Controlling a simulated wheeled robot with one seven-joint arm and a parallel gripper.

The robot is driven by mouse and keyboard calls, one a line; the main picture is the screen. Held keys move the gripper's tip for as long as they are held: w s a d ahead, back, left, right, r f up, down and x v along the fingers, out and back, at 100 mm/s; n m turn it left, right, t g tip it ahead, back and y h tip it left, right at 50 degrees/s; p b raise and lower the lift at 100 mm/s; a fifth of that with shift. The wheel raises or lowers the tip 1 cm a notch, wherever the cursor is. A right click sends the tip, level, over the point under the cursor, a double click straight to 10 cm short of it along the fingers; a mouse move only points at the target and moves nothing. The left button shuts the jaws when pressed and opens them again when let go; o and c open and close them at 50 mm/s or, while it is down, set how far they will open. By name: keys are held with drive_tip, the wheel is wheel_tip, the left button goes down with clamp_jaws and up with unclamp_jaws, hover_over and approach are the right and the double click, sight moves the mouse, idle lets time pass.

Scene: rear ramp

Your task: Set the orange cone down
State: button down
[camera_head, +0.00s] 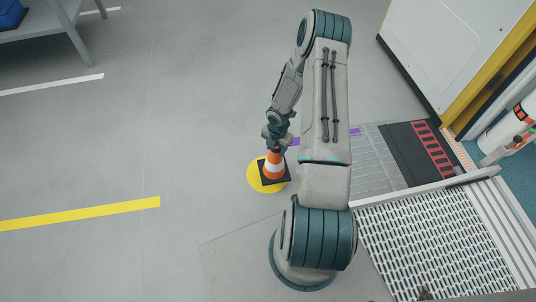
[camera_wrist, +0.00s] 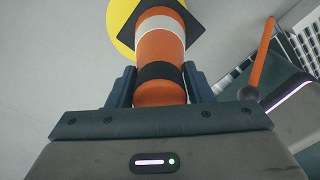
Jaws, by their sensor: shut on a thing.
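I cannot tell whether the base touches the floor. My gripper (camera_head: 274,142) is shut on the cone's top from above. In the wrist view the cone (camera_wrist: 161,45) stands between the two dark fingers of my gripper (camera_wrist: 160,90), with the yellow spot (camera_wrist: 121,22) beyond its base.
A yellow floor stripe (camera_head: 80,214) lies at left. A grey table (camera_head: 62,20) stands at the top left. A metal grating (camera_head: 430,240) and a ramp with a black and red mat (camera_head: 425,150) are at right, below a white and yellow cabinet (camera_head: 455,45). The floor left of the cone is clear.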

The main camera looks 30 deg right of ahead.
sight(274, 169)
drive_tip(key=shift+w+a+f+b, duration=0.2)
drive_tip(key=shift+w+a+f, duration=0.25)
drive_tip(key=shift+w, duration=0.2)
drive_tip(key=shift+w+a+f+b, duration=0.15)
drive_tip(key=shift+w+a+f, duration=0.25)
drive_tip(key=shift+w, duration=0.2)
drive_tip(key=shift+f+b, duration=1.05)
drive_tip(key=shift+f, duration=0.95)
drive_tip(key=shift+f, duration=0.25)
drive_tip(key=c, duration=0.7)
unclamp_jaws()
drive_tip(key=shift+r, duration=0.1)
